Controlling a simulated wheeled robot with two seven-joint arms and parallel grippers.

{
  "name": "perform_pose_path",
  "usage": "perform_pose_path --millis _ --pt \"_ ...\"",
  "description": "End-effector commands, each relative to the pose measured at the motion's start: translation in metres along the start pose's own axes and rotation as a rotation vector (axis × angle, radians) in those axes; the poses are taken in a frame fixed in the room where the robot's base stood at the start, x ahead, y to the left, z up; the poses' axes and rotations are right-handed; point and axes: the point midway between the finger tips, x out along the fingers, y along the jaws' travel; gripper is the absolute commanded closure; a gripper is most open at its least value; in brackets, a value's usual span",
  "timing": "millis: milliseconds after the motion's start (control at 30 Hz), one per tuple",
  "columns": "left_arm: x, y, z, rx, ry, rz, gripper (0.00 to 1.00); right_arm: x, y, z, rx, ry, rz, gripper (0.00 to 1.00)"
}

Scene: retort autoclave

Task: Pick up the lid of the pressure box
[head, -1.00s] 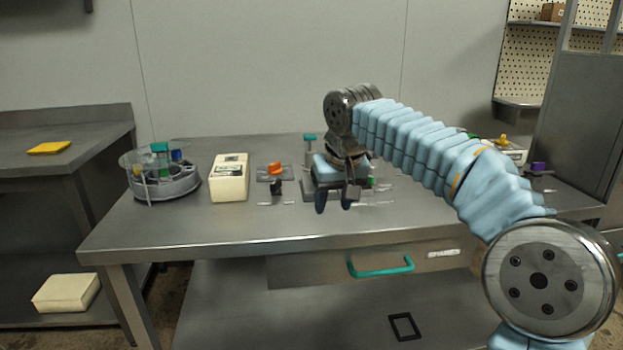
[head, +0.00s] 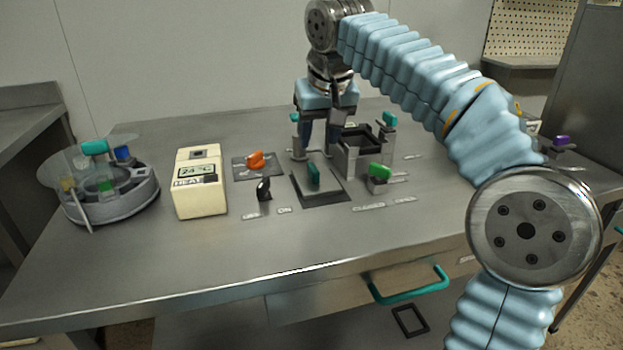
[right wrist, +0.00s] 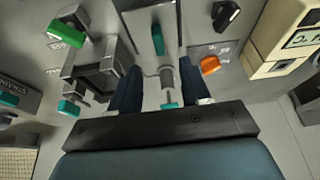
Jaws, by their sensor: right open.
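The lid is a dark square plate (head: 335,193) with an upright teal grip (head: 314,177), lying flat on the bench. The pressure box (head: 352,162), grey with a dark open rim, stands behind it and to the right. My right gripper (head: 319,138) points down behind the lid and left of the box, open and apart from the lid. In the right wrist view, the lid's teal grip (right wrist: 157,40) lies beyond the fingertips (right wrist: 158,76), and the box (right wrist: 93,80) is left of them. A grey post with a teal end (right wrist: 168,85) shows between the fingers. My left gripper is out of view.
A cream heater box (head: 201,190) and a round rack (head: 110,203) stand left. An orange knob (head: 256,160), black switch (head: 264,190) and green knob (head: 380,172) flank the lid. The front bench surface is clear.

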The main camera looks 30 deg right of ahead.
Motion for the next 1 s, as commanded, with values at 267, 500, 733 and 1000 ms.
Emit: perform_pose_path --millis 267,500,733,1000 --pt "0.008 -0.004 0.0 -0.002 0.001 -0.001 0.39 0.044 0.0 0.0 -0.001 -0.002 0.001 0.53" --pt "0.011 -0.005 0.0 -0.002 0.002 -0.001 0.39 0.074 0.003 -0.003 0.0 -0.004 0.002 0.53" --pt "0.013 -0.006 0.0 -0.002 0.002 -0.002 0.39 0.098 0.002 -0.004 -0.001 0.0 0.0 0.53" --pt "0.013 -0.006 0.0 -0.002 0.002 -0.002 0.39 0.098 0.002 -0.004 -0.001 0.0 0.0 0.64"
